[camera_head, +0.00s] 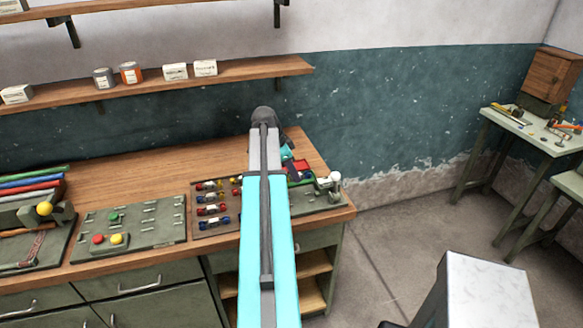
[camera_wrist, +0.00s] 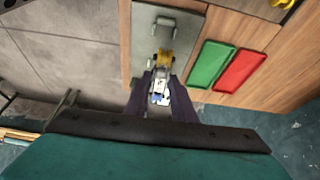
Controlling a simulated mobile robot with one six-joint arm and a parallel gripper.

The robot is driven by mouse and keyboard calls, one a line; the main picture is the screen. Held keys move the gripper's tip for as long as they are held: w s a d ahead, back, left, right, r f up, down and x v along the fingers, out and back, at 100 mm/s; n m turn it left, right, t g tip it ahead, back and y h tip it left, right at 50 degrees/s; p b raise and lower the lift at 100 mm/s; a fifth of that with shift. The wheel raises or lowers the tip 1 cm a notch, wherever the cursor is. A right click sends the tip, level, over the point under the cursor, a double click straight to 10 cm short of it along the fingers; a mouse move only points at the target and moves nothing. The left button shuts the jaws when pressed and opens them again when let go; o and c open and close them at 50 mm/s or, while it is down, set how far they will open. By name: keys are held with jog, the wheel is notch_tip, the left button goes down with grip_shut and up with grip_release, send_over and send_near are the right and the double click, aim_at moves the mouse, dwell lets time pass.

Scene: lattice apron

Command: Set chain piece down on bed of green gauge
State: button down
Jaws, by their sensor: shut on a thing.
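In the wrist view my gripper (camera_wrist: 160,77) is shut on a small pale piece with blue marks, taken to be the chain piece (camera_wrist: 160,92); its outline is hard to make out. A grey-green plate (camera_wrist: 192,32), perhaps the green gauge, lies beyond the fingertips, with a yellow part (camera_wrist: 165,60) and a white part on it. I cannot tell whether the piece touches the plate. In the head view the plate (camera_head: 325,200) is at the bench's right end, with a white knob (camera_head: 335,177). My arm hides the gripper and piece there.
Green (camera_wrist: 212,63) and red (camera_wrist: 240,69) trays lie right of the plate in the wrist view. Left of my arm are a rack of small coloured parts (camera_head: 211,209) and a board with coloured knobs (camera_head: 130,222). The rear of the bench (camera_head: 150,175) is clear.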

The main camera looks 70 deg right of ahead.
aim_at(288, 177)
jog(key=shift+s+d+r+m, duration=0.1)
jog(key=shift+s+d+m, duration=0.2)
jog(key=shift+s, duration=0.35)
jog(key=shift+w, duration=0.1)
jog(key=shift+f+b, duration=2.5)
jog(key=shift+f, duration=2.35)
jog(key=c, duration=1.4)
grip_release()
jog(key=shift+r, duration=0.1)
jog(key=shift+b+v, duration=1.95)
jog(key=shift+v, duration=4.9)
